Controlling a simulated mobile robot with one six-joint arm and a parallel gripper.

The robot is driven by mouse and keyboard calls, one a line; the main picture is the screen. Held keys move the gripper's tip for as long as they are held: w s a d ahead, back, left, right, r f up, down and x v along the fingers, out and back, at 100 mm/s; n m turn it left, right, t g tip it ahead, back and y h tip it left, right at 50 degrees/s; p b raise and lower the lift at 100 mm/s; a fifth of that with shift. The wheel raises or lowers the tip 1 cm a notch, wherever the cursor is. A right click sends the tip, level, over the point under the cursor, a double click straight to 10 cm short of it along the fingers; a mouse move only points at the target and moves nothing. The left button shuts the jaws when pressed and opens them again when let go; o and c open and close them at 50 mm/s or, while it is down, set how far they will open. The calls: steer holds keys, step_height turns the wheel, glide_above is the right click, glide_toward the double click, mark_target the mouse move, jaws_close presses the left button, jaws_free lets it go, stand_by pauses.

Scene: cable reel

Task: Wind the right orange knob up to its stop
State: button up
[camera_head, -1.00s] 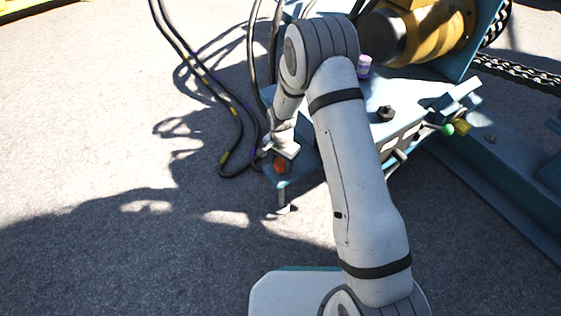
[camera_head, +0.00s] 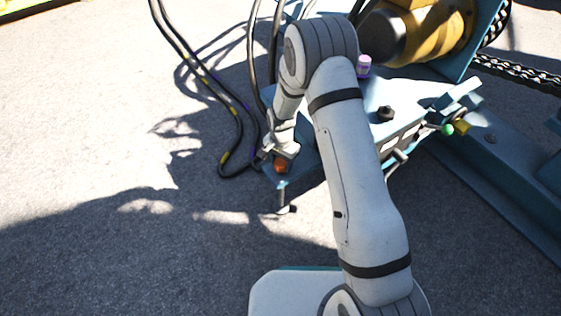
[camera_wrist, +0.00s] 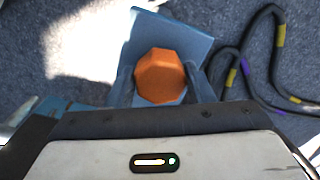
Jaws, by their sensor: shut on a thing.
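An orange faceted knob (camera_wrist: 160,76) sits on a blue plate (camera_wrist: 190,37) in the wrist view. My gripper (camera_wrist: 161,84) has one finger on each side of the knob and is shut on it. In the head view the knob (camera_head: 281,166) shows at the near left corner of the blue machine deck (camera_head: 310,150), just below my gripper (camera_head: 279,152). A thin post (camera_head: 282,198) hangs below that corner. Only one orange knob shows, and my arm hides part of the deck.
A yellow drum (camera_head: 425,30) stands at the back right, with a chain (camera_head: 525,72) beside it. Black cables (camera_head: 225,95) run down left of the deck. A green knob (camera_head: 447,129) and a black knob (camera_head: 385,113) are on the right. Open ground lies left.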

steer(key=shift+n, duration=0.3)
steer(key=n+p, duration=0.2)
steer(key=n, duration=0.2)
steer(key=shift+r+n, duration=0.1)
steer(key=shift+n, duration=0.3)
steer(key=n+p, duration=0.2)
steer(key=n, duration=0.4)
steer(key=n+p, duration=0.1)
steer(key=n, duration=0.5)
steer(key=shift+n, duration=0.4)
steer(key=n, duration=0.4)
steer(key=shift+a+n+p, duration=0.1)
steer(key=shift+n+p, duration=0.25)
steer(key=shift+n, duration=0.05)
steer(key=shift+s, duration=0.1)
steer(key=o, duration=0.9)
